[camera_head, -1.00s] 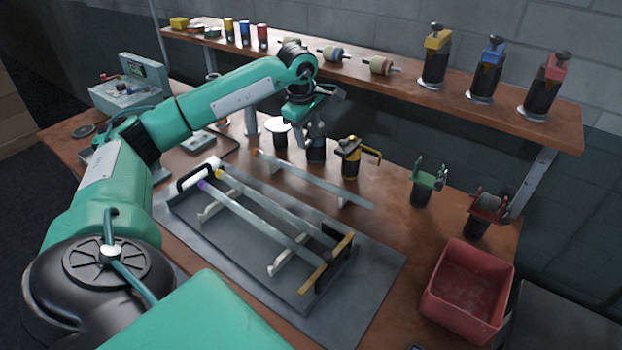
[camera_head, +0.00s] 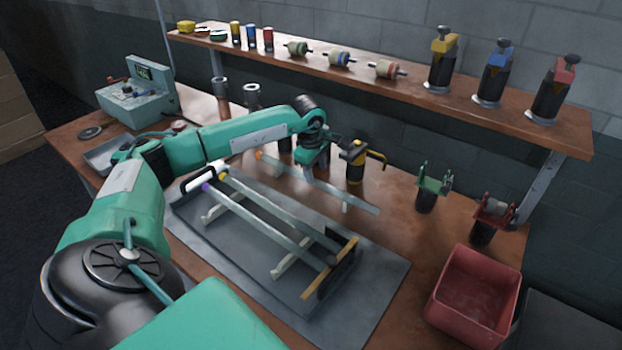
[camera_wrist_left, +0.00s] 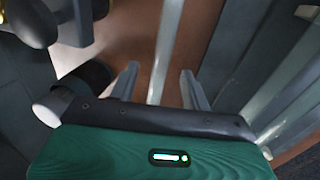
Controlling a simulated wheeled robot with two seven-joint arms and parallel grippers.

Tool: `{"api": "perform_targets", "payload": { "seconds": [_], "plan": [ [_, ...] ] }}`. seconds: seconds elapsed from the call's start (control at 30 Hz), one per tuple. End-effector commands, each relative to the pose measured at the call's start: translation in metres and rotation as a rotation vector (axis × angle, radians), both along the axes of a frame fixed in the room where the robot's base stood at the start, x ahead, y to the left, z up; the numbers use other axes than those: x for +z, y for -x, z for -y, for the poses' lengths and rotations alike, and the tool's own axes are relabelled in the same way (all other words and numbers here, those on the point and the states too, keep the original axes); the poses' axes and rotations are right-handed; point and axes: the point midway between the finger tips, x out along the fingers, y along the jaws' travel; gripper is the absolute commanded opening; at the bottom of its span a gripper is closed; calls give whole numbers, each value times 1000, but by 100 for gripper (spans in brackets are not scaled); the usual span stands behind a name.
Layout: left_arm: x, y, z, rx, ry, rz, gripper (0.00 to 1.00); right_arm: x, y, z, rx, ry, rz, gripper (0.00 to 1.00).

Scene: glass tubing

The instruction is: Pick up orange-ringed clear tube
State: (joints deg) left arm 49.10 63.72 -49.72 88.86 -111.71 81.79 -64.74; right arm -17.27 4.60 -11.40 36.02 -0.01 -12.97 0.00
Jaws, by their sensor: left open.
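My right gripper is not in view.
A grey tray (camera_head: 222,257) holds a yellow-ringed tube (camera_head: 270,210) and a purple-ringed tube (camera_head: 250,222). A black clamp with yellow top (camera_head: 355,162) stands close behind my gripper. A red bin (camera_head: 437,292) is at the front right; a shelf (camera_head: 415,88) runs along the back.

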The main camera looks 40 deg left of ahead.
Motion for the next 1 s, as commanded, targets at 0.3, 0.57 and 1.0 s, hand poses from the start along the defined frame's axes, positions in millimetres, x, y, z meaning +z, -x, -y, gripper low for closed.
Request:
{"api": "perform_targets", "payload": {
  "seconds": [0.3, 0.57, 1.0],
  "plan": [
    [-39, -5, -5, 1, 0, -2, 48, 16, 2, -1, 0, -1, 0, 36],
    [-42, -5, -5, 0, 0, 0, 46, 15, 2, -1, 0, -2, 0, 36],
    [-42, -5, -5, 0, 0, 0, 0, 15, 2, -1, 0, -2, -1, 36]
  ]
}}
